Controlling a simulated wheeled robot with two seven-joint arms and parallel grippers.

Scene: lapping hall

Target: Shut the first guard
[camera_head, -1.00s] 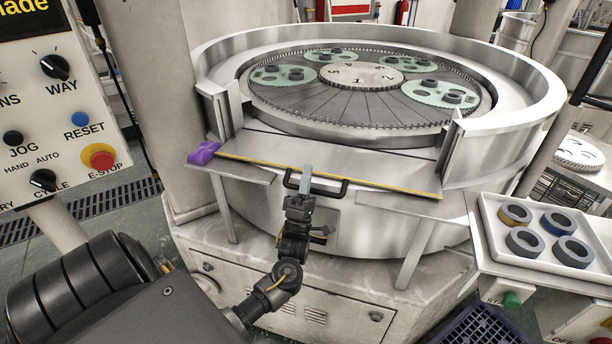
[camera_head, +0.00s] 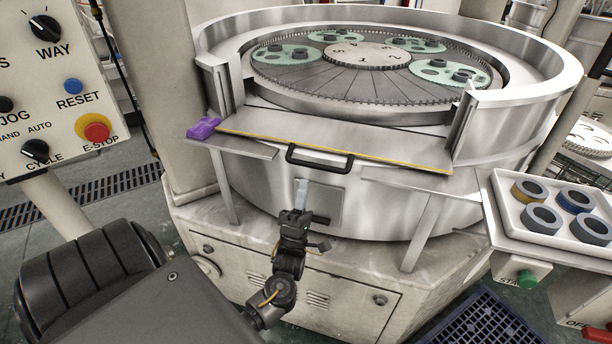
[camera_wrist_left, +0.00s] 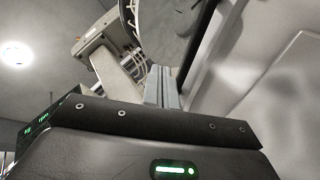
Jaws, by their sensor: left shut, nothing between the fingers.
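The guard (camera_head: 330,137) is a flat grey metal panel with a yellow front edge, in the front gap of the lapping machine's round wall. It lies folded outward, close to level. Its black bar handle (camera_head: 320,163) hangs at the front edge. My left gripper (camera_head: 302,190) is shut and empty, a little below the handle and apart from it, in front of the machine's drum. In the left wrist view its shut fingers (camera_wrist_left: 162,88) point up with nothing between them. My right gripper is not in view.
Inside the round wall (camera_head: 520,110) is the plate with green carriers and dark rings. A purple object (camera_head: 203,129) lies at the guard's left corner. A white tray (camera_head: 506,208) of rings stands at right, a control panel (camera_head: 60,95) at left.

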